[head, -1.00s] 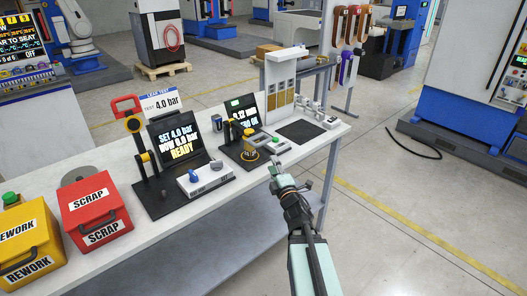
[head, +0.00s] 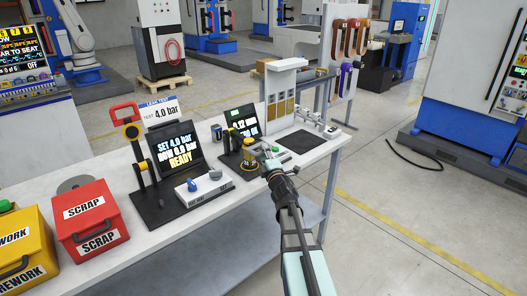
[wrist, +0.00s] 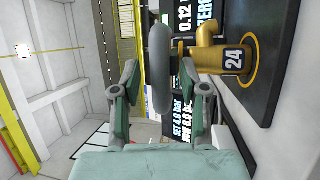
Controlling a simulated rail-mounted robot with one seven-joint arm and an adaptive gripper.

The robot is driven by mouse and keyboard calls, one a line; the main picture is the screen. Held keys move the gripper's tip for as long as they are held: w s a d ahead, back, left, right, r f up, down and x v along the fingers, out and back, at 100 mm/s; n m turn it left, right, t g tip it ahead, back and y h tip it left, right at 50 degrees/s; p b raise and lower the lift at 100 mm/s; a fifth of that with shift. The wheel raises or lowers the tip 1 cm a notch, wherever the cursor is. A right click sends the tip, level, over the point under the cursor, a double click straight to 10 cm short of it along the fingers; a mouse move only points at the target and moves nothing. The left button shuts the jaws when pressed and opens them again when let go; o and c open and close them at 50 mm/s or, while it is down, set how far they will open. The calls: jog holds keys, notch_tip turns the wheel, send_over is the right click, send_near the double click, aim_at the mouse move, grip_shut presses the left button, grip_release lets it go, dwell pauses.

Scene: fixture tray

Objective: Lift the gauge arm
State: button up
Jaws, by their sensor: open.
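The gauge station stands mid-bench in the head view, with a dark screen (head: 243,121). A black and yellow upright (head: 226,143), possibly the gauge arm, stands in front of it; its shape is too small to tell surely. A brass fitting (wrist: 208,58) tagged 24 sits on the station's black base, with a grey disc (wrist: 160,65) on its end. In the wrist view my open gripper (wrist: 162,88) has a finger on each side of the disc; contact cannot be told.
The leak-test station, with a red handle (head: 124,112) and a screen (head: 177,145), stands to the left. A red scrap bin (head: 92,222) and yellow rework bin (head: 30,256) are further left. A white rack (head: 281,85) and dark mat (head: 301,142) are beyond my gripper.

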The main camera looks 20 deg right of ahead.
jog(key=shift+w+d+r, duration=0.1)
jog(key=shift+w, duration=0.45)
grip_shut()
jog(key=shift+r, duration=0.15)
